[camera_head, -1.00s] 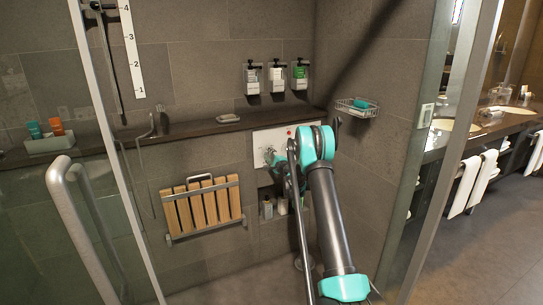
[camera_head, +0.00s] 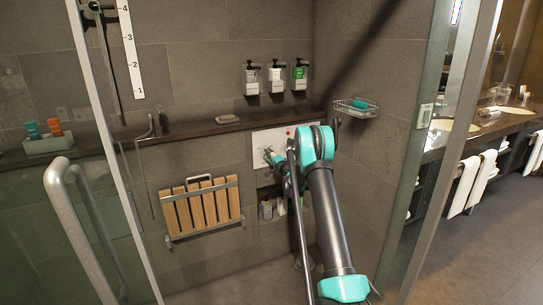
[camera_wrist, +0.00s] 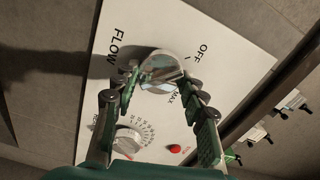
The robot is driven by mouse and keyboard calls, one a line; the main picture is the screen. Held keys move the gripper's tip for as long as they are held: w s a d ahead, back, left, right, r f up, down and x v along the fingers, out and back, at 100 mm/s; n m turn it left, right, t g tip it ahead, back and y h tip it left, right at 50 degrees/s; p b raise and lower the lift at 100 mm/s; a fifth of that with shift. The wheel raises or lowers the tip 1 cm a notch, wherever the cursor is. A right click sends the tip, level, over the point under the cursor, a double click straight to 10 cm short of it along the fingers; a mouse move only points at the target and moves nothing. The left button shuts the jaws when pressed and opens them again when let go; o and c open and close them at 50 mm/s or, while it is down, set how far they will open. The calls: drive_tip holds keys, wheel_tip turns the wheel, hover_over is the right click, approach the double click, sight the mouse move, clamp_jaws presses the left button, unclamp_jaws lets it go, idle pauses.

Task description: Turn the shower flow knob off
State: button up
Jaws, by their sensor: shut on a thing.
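The flow knob (camera_wrist: 163,68) is a rounded metal knob on a white wall panel (camera_wrist: 225,50), which carries the words FLOW, OFF and MAX. My gripper (camera_wrist: 162,78) has its two green-and-dark fingers on either side of the knob in the wrist view, shut on it. The finger pads partly cover the knob's sides. In the head view, my gripper (camera_head: 270,157) is at the left part of the same panel (camera_head: 262,138), and my arm hides much of the panel and the knob.
A second knob (camera_wrist: 127,138) with a number scale and a red button (camera_wrist: 175,149) are on the panel near the fingers. A dark ledge (camera_head: 190,130) runs above. A folded wooden seat (camera_head: 203,207) is at left, and a wire soap basket (camera_head: 356,108) at right.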

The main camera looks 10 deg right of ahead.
drive_tip(key=shift+r, duration=0.1)
drive_tip(key=o, duration=1.2)
drive_tip(key=shift+c, duration=0.2)
drive_tip(key=shift+s, duration=0.1)
drive_tip(key=v, duration=1.2)
drive_tip(key=shift+r, duration=0.2)
